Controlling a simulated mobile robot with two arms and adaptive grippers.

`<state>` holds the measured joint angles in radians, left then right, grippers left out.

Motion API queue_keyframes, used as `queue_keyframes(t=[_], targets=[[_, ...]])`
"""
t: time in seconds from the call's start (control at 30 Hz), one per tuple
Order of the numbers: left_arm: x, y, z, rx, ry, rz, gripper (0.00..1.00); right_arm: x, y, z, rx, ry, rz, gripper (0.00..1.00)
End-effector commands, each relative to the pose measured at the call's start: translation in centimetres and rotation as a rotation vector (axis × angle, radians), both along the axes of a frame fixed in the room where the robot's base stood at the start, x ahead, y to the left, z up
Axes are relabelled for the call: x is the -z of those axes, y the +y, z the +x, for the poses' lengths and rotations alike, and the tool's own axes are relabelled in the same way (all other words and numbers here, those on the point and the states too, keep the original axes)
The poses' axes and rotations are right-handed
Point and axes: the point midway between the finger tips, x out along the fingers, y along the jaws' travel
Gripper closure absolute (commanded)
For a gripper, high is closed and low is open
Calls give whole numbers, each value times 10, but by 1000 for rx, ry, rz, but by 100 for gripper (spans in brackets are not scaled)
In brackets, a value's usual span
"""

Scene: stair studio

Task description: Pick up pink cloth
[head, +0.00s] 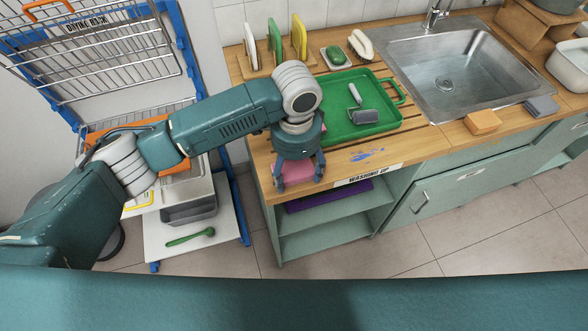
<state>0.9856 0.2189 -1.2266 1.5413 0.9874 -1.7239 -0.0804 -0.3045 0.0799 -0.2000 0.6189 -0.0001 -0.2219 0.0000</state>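The pink cloth (297,172) lies at the front left edge of the wooden counter (262,157), in front of the green tray. My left gripper (299,177) points down right over it. Its two fingers are spread, one on each side of the visible pink part. The palm and wrist hide the rest of the cloth. I cannot tell whether the fingers touch it. My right gripper is not in view.
A green tray (337,134) holding a roller (363,115) lies just behind the gripper. Upright boards (275,42) stand at the back left, and a sink (444,75) is to the right. An orange sponge (482,122) lies at the front edge. A wire rack (100,55) stands left.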

Motion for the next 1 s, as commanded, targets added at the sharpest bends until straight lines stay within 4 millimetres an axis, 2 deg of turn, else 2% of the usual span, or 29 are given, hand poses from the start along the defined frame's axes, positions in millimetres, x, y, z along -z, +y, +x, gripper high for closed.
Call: queue_keyframes(t=[0.27, 0.47, 0.67, 0.9, 1.0], targets=[[-1, 0, 0, 0, 0, 0, 50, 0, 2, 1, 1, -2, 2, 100], [-12, -1, 1, 1, -2, -3, 50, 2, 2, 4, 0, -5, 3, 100], [-49, -2, 2, 2, -7, -4, 50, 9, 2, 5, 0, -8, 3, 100], [-119, -2, 1, 3, -6, -3, 50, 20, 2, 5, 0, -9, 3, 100], [-148, 0, 1, 2, -6, 0, 50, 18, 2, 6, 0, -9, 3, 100]])
